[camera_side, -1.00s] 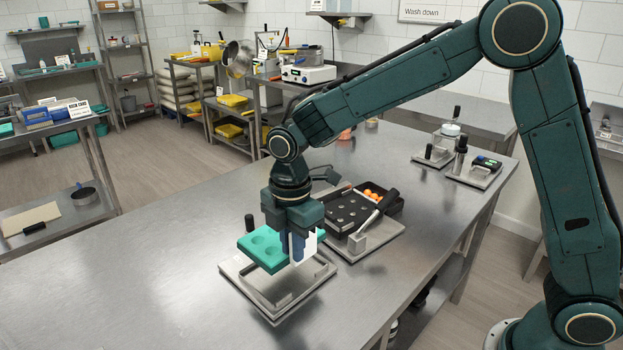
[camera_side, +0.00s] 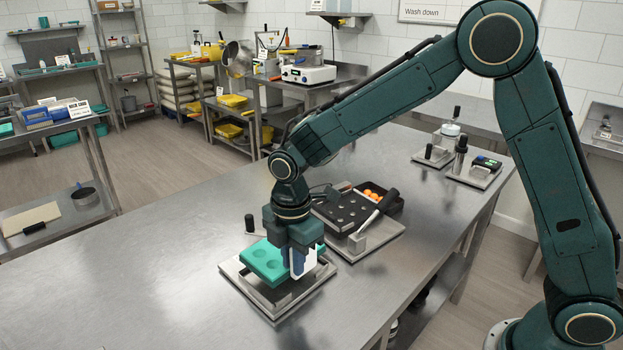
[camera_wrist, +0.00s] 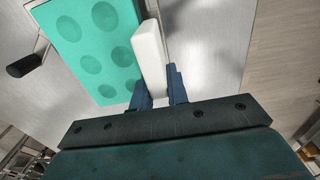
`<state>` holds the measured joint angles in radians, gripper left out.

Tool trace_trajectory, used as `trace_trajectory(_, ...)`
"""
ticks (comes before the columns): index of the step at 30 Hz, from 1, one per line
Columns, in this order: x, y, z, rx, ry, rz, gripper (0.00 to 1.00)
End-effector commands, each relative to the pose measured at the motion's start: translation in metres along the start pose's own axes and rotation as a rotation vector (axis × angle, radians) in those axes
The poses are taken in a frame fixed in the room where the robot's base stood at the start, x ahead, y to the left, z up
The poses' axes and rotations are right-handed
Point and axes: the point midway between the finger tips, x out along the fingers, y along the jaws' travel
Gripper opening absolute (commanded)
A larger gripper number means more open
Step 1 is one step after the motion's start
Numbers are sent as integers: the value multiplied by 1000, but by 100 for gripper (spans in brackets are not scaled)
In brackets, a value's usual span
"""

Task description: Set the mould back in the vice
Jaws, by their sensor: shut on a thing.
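The teal mould (camera_side: 262,260) has round cavities in its top and a white grip block (camera_wrist: 150,55) at one end. My gripper (camera_side: 298,268) is shut on this white block, with a blue finger on each side; the fingers also show in the wrist view (camera_wrist: 160,92). The mould looks level and is low over the grey metal vice (camera_side: 236,280), within its outline. I cannot tell whether its underside touches the vice. The vice's black handle knob (camera_side: 249,223) stands behind the mould, and shows at the left of the wrist view (camera_wrist: 24,66).
A black tray (camera_side: 343,212) with dark round cavities and orange gummies (camera_side: 370,193) stands close behind my gripper, with a black-handled lever (camera_side: 388,200). Small fixtures (camera_side: 474,172) stand far right on the steel table (camera_side: 120,290). The table left of the vice is clear.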

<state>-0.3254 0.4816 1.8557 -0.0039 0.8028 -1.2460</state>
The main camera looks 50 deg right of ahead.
Motion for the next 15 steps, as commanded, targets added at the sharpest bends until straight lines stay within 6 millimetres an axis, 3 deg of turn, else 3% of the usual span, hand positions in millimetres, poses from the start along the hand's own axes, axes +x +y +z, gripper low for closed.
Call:
trace_trajectory(6, 16, -1, 0, 0, -1, -2, 0)
trace_trajectory(15, 26, 0, 0, 0, 0, -1, 0)
